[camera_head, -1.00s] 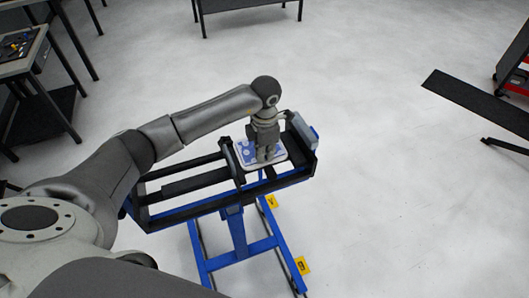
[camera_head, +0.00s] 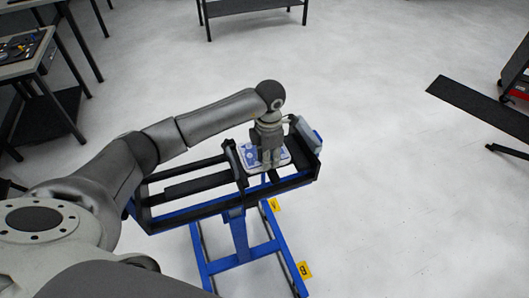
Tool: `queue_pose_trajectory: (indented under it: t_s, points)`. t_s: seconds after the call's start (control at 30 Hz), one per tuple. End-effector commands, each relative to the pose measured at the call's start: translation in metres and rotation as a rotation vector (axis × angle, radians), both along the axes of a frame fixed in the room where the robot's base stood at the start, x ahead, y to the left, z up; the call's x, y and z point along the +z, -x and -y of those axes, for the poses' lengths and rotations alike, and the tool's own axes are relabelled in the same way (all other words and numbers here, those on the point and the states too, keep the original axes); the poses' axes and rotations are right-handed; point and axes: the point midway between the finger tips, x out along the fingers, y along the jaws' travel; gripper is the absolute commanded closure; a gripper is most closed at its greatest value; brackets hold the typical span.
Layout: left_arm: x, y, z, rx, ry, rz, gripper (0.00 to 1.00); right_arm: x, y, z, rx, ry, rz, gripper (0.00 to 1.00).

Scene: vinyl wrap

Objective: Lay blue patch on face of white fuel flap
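The white fuel flap (camera_head: 286,158) lies on a blue and black stand (camera_head: 180,219), near the stand's right end. Blue shows on its face around my gripper; this looks like the blue patch (camera_head: 249,154). My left gripper (camera_head: 268,163) points down over the flap, with its fingertips at or just above the blue area. The gripper hides part of the flap and patch. I cannot tell whether its fingers are open or shut, or whether they touch the patch. My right gripper is not in view.
A small blue and white block (camera_head: 311,137) sits at the stand's right end. A table with small tools (camera_head: 20,45) is at the upper left. The floor between is clear.

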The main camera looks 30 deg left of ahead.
Motion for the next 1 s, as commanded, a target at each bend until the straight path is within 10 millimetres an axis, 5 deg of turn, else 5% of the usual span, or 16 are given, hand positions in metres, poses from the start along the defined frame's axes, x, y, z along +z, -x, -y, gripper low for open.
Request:
queue_pose_trajectory:
  t_s: [0.37,0.8,1.0]
  points:
    - [0.008,-0.001,-0.001,0.002,-0.002,0.003,0.7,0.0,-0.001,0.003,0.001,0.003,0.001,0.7]
    - [0.093,0.0,0.001,0.001,-0.001,0.005,0.7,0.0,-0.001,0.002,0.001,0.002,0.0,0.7]
    - [0.116,0.001,0.001,0.001,-0.001,0.002,0.7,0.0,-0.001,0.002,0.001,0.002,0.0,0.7]
